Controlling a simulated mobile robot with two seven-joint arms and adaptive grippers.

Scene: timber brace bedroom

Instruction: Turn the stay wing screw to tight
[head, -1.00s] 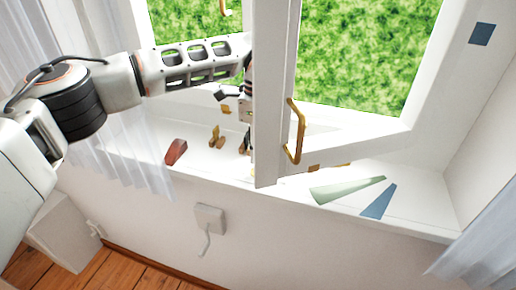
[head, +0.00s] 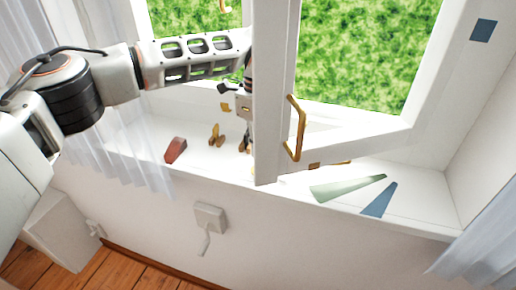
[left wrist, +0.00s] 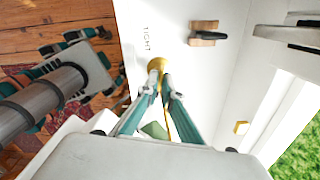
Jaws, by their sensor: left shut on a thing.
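The brass stay wing screw (left wrist: 155,65) shows in the left wrist view, beside the printed word TIGHT (left wrist: 147,40) on the white sill. My left gripper (left wrist: 164,86) is shut on the screw, with its fingertips meeting at the brass head and hiding part of it. A thin brass stay bar (left wrist: 164,110) runs back from the screw between the fingers. In the head view my left arm reaches in from the left, and its hand is partly hidden behind the open window sash (head: 275,110). The screw's exact wing angle is hard to tell. My right gripper is not in view.
A brass handle (head: 299,128) sticks out from the sash. On the sill lie a red wedge (head: 176,150), a brass-and-wood fitting (head: 216,135), a green wedge (head: 347,188) and a blue wedge (head: 378,201). A curtain (head: 125,150) hangs at the left.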

